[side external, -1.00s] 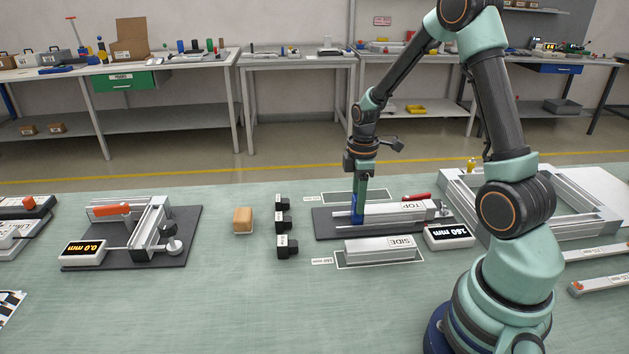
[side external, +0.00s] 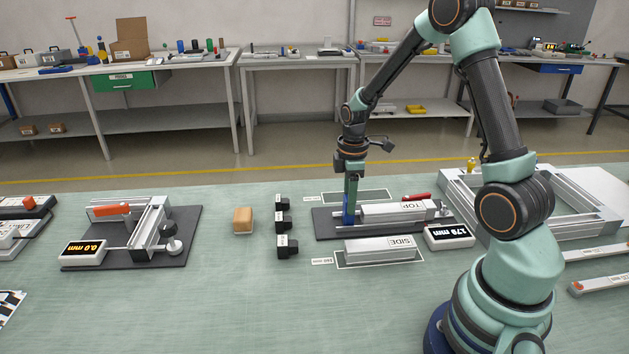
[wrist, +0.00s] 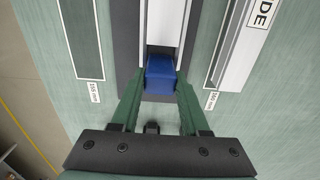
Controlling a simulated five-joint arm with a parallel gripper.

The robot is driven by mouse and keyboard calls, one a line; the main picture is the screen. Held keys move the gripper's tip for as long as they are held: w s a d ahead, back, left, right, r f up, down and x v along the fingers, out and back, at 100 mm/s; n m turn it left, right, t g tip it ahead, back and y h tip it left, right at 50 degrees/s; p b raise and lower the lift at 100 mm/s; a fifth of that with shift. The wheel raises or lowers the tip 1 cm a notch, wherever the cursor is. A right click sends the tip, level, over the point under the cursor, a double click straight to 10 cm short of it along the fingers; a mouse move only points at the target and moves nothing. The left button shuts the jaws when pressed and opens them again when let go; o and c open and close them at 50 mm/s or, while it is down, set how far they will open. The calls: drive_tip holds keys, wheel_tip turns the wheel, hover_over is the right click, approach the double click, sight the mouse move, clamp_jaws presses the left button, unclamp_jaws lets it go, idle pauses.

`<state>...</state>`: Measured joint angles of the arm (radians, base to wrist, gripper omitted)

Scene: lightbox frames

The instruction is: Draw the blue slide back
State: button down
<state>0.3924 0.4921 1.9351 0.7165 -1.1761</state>
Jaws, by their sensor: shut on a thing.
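The blue slide (side external: 348,211) stands on the rails at the left end of a dark fixture plate (side external: 328,230). My gripper (side external: 349,217) reaches straight down to it and is shut on it. In the wrist view the slide (wrist: 161,77) sits between the two green fingers of my gripper (wrist: 160,82), one on each side. A pale bar marked TOP (side external: 385,211) lies on the same fixture, right of the slide. A small gap shows between bar and slide. The fixture's readout (side external: 450,236) appears upside down and seems to read 179 mm.
A bar marked SIDE (side external: 375,248) lies in an outlined area in front of the fixture. Several black blocks (side external: 287,246) and an orange-brown block (side external: 243,220) stand to the left. A metal frame (side external: 545,228) is at the right. Mat between blocks and fixture is mostly clear.

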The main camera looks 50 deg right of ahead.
drive_tip(key=w+a, duration=0.5)
drive_tip(key=shift+r, duration=0.1)
drive_tip(key=shift+c, duration=2)
unclamp_jaws()
drive_tip(key=shift+d, duration=0.1)
wheel_tip(320, 180, up, 12)
drive_tip(key=s+a+r+m+t, duration=0.5)
drive_tip(key=s+a+r+m, duration=0.2)
drive_tip(key=s, duration=0.6)
drive_tip(key=a+m, duration=0.2)
drive_tip(key=a, duration=0.1)
drive_tip(key=shift+s+a+r+t, duration=0.15)
drive_tip(key=shift+a+r+t, duration=0.05)
drive_tip(key=shift+t, duration=0.1)
